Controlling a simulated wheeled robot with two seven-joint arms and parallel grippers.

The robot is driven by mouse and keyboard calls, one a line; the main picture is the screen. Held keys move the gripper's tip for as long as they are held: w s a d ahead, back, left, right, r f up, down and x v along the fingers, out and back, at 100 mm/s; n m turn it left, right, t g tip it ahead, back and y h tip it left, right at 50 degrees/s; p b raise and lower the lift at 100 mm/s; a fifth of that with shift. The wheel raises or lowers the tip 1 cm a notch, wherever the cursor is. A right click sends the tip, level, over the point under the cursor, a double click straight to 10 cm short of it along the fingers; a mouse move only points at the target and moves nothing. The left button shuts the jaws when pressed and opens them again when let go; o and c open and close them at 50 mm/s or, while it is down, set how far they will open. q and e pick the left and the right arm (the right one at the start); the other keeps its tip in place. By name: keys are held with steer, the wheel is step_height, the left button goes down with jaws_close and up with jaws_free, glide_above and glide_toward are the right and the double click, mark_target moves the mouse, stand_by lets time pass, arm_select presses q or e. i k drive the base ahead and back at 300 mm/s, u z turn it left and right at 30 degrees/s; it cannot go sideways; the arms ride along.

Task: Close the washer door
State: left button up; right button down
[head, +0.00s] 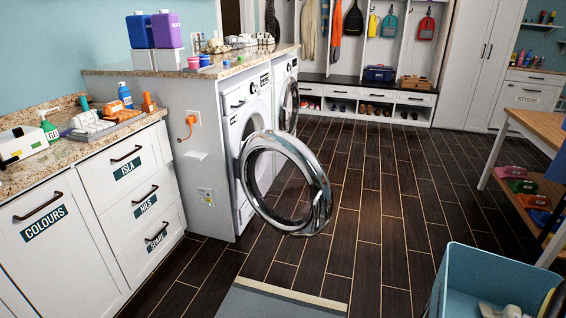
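The washer (233,127) is a white front loader under the granite counter, left of the middle of the head view. Its round door (322,196), with a chrome ring and a see-through middle, stands wide open. The door sticks out over the floor to the right of the washer's front. Neither of my grippers shows in the head view.
A second front loader (291,70) stands just beyond the washer. A blue bin (490,275) is at the lower right, and a wooden table (540,127) with a lower shelf is at the right. The dark plank floor (385,200) between is clear.

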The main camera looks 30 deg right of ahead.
mark_target(320, 217)
steer(key=i, duration=1.45)
steer(key=z, duration=2.75)
steer(key=i, duration=0.8)
steer(key=u, duration=2.1)
